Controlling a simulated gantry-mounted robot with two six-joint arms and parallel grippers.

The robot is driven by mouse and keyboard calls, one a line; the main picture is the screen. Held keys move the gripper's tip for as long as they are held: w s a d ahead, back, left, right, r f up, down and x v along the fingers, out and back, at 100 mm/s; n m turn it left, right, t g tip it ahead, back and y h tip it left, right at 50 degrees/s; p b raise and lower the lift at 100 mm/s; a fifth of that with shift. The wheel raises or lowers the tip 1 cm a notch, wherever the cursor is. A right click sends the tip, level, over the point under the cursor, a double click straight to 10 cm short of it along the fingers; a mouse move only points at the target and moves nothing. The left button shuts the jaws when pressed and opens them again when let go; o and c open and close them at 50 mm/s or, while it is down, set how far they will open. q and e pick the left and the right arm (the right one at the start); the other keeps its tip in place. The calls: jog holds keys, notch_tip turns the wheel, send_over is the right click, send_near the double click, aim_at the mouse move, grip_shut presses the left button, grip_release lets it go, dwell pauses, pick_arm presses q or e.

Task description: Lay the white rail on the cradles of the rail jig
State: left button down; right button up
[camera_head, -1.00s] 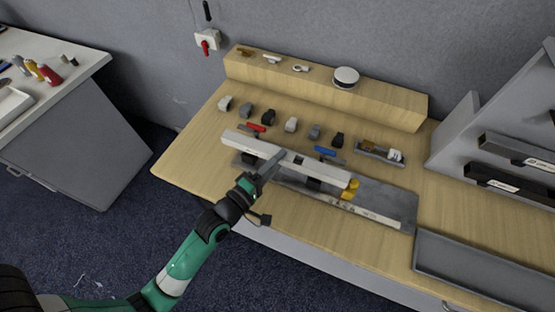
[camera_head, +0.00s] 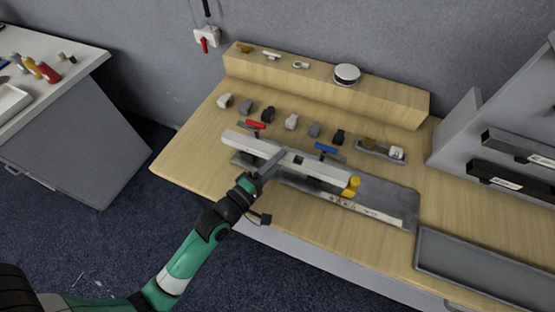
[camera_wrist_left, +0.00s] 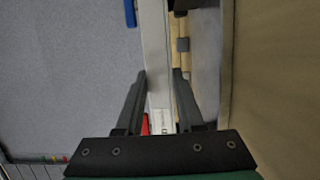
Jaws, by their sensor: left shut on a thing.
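The white rail (camera_head: 310,168) lies lengthwise over the grey rail jig (camera_head: 390,192) in the head view. My left gripper (camera_head: 274,160) is shut on the rail near its middle, coming from the front. In the left wrist view the rail (camera_wrist_left: 156,45) runs between the two fingers of the gripper (camera_wrist_left: 160,75). A yellow part (camera_head: 353,186) of the jig stands at the rail's right end. The cradles are mostly hidden under the rail; I cannot tell whether the rail touches them. My right gripper is not in view.
A red piece (camera_head: 254,125) and a blue piece (camera_head: 326,148) lie behind the rail. Several small grey, black and white blocks stand in a row farther back. A small parts tray (camera_head: 381,150) is at right. A grey tray (camera_head: 480,268) lies at front right.

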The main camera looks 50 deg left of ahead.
pick_arm(q)
jog(key=shift+f, duration=0.3)
jog(key=shift+c, duration=2.2)
grip_release()
jog(key=shift+s, duration=0.1)
jog(key=shift+s+d+f, duration=0.1)
jog(key=shift+s, duration=0.3)
jog(key=s, duration=0.3)
jog(key=s+d+b, duration=0.1)
jog(key=s, duration=0.2)
jog(key=s+b, duration=0.1)
jog(key=s, duration=0.3)
jog(key=shift+d+f, duration=0.1)
jog(key=shift+d, duration=0.05)
jog(key=shift+s, duration=0.3)
jog(key=shift+r, duration=0.2)
jog(key=shift+w+d, duration=0.1)
jog(key=shift+d, duration=0.05)
